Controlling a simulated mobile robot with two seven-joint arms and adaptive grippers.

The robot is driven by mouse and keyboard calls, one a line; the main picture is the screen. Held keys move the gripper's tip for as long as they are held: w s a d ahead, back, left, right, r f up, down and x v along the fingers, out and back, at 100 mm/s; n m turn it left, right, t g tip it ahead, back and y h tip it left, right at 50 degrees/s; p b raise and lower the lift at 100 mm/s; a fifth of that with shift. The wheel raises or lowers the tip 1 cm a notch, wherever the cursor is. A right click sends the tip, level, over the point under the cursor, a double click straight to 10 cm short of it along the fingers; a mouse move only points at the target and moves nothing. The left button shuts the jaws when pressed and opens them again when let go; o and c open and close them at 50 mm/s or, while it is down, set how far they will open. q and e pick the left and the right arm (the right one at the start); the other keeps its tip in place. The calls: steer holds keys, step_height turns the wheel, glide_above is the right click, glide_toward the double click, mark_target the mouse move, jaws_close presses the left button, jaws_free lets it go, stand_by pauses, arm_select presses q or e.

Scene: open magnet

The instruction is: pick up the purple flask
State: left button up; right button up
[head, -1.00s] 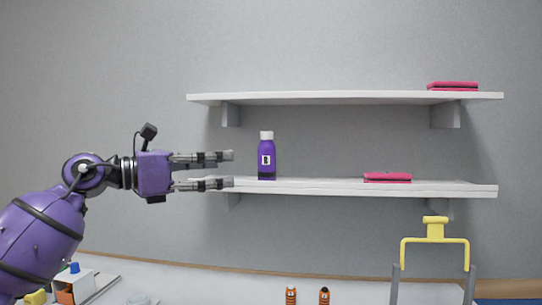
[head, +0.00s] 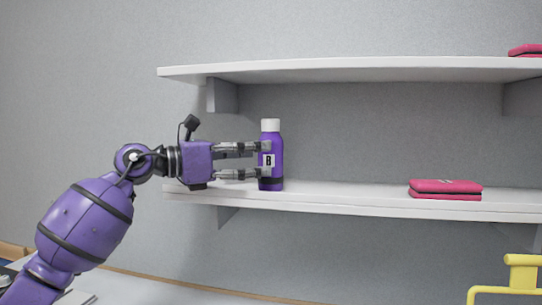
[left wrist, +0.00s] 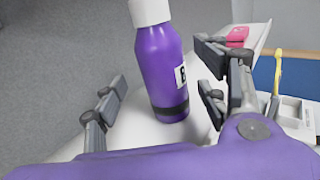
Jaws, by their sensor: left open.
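The purple flask (head: 276,148) with a white cap and a white label stands upright on the lower shelf, near its left end. In the left wrist view the flask (left wrist: 165,70) stands ahead, in line with the gap between the fingers. My left gripper (head: 264,160) is open and level, coming from the left, with its fingertips overlapping the flask's left side in the head view. The left wrist view also shows the open fingers (left wrist: 165,97), with no finger clearly touching the flask. My right gripper is in neither view.
The lower shelf (head: 350,197) holds a pink folded item (head: 446,189) to the right, with free room between it and the flask. The upper shelf (head: 350,70) hangs above, with another pink item (head: 526,50). A yellow handle (head: 510,280) shows at lower right.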

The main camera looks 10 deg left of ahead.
mark_target(259, 156)
arm_select(q)
steer(key=p+x, duration=0.1)
steer(key=x, duration=0.3)
steer(key=shift+s+d+r, duration=0.1)
steer(key=shift+s+r, duration=0.05)
steer(key=shift+s, duration=0.05)
steer(key=shift+w+d, duration=0.3)
steer(key=shift+f, duration=0.2)
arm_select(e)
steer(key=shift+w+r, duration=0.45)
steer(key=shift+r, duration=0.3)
arm_select(q)
steer(key=c, duration=1.4)
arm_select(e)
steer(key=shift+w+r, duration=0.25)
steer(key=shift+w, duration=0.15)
